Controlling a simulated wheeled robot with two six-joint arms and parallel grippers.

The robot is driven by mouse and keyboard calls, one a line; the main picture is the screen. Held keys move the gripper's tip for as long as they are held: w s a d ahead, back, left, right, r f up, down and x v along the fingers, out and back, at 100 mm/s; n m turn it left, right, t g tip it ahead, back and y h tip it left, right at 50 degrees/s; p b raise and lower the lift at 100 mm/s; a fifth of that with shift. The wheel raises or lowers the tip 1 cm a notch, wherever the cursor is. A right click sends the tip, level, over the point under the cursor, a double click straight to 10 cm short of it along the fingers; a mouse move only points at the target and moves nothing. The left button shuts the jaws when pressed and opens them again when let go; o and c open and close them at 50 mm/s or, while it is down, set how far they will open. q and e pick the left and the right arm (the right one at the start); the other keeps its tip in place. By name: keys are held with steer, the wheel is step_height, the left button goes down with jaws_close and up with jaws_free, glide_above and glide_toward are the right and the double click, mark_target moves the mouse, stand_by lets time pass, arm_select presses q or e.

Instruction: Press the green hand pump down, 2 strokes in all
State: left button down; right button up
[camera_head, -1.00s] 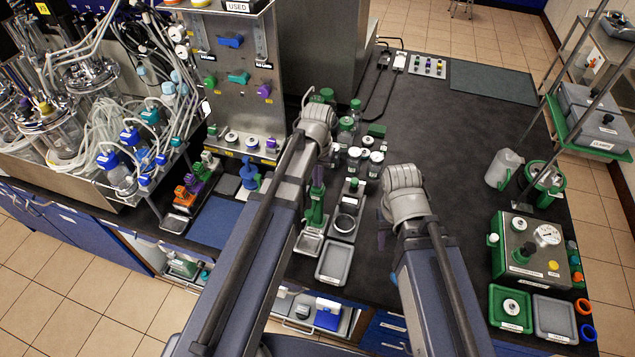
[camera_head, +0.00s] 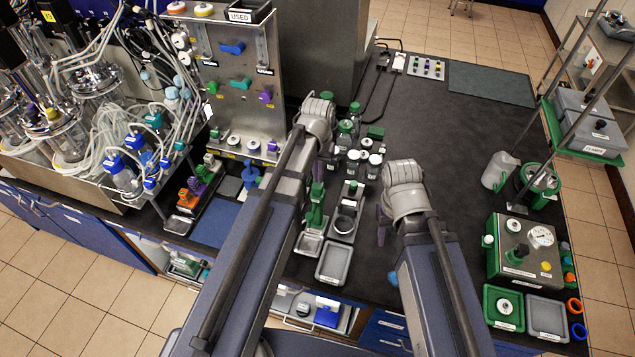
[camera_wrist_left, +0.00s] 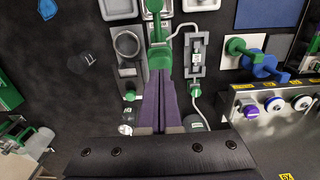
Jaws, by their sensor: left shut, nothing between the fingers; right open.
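The green hand pump (camera_head: 315,205) stands upright by a small grey tray, just beyond my left forearm in the head view. It also shows in the left wrist view as a green head (camera_wrist_left: 159,56) at the fingertips. My left gripper (camera_wrist_left: 159,80) is shut and empty, with its purple fingers pointing at that green head. I cannot tell whether the tips touch it. In the head view the left wrist hides most of these fingers. My right gripper (camera_head: 381,236) is open and empty over the dark bench, to the right of the pump; its fingers are mostly hidden.
Several green-capped bottles (camera_head: 364,158) stand behind the pump. Grey trays (camera_head: 334,262) lie in front of it. A blue pump-like fixture (camera_head: 251,176) stands to the left, below the steel valve panel (camera_head: 237,90). The bench right of my right arm is clear up to the gauge box (camera_head: 522,250).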

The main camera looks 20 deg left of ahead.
arm_select(q)
steer(key=shift+f, duration=0.15)
steer(key=shift+f+b, duration=1.75)
steer(key=shift+b, duration=0.15)
steer(key=shift+r, duration=0.1)
steer(key=shift+r+p, duration=1.8)
steer(key=shift+p, duration=0.1)
step_height(320, 180, up, 6)
steer(key=p, duration=0.6)
